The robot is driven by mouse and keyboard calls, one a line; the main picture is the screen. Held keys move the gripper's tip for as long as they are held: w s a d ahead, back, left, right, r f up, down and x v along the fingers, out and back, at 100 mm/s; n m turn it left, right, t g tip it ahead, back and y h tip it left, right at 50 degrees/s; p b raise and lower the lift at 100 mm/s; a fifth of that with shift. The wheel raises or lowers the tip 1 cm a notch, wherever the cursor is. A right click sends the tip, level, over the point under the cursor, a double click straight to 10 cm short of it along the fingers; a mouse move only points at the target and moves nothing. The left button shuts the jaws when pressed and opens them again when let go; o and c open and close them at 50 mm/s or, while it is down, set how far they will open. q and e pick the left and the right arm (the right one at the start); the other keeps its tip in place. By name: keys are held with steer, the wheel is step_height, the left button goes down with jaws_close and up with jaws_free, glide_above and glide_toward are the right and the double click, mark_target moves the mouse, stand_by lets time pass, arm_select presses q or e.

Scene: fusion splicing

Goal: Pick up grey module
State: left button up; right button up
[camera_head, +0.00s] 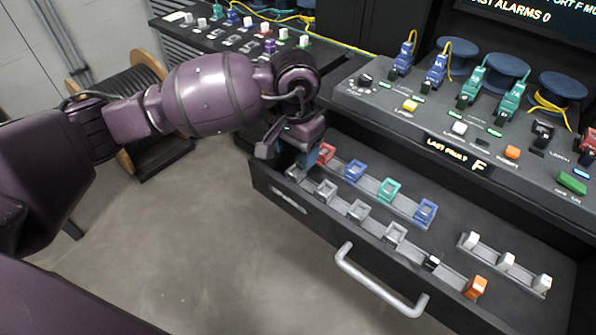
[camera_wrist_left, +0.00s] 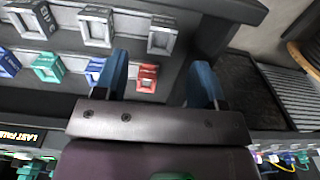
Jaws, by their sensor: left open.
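Grey modules stand in a row along the front of the open drawer; in the head view one (camera_head: 326,190) is clear and the leftmost (camera_head: 295,173) is partly hidden by my left gripper. My left gripper (camera_head: 301,160) is over the drawer's left end, open and empty. In the left wrist view its two blue fingers (camera_wrist_left: 160,60) point toward the drawer. The nearest grey module (camera_wrist_left: 163,36) lies just beyond the fingertips, and a red module (camera_wrist_left: 147,78) shows between the fingers. I cannot tell the exact height gap.
Behind the grey row, red, blue and teal modules (camera_head: 389,189) stand in the drawer. An orange module (camera_head: 475,287) and white modules (camera_head: 506,261) are to the right. The console (camera_head: 470,130) overhangs the drawer's back. A handle (camera_head: 380,285) juts out in front, above free floor.

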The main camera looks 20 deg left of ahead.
mark_target(297, 172)
arm_select(q)
steer(key=f, duration=0.7)
steer(key=shift+w+f+b, duration=0.1)
steer(key=shift+w+b, duration=0.15)
steer(key=shift+b, duration=0.15)
steer(key=shift+c, duration=0.4)
steer(key=c, duration=0.8)
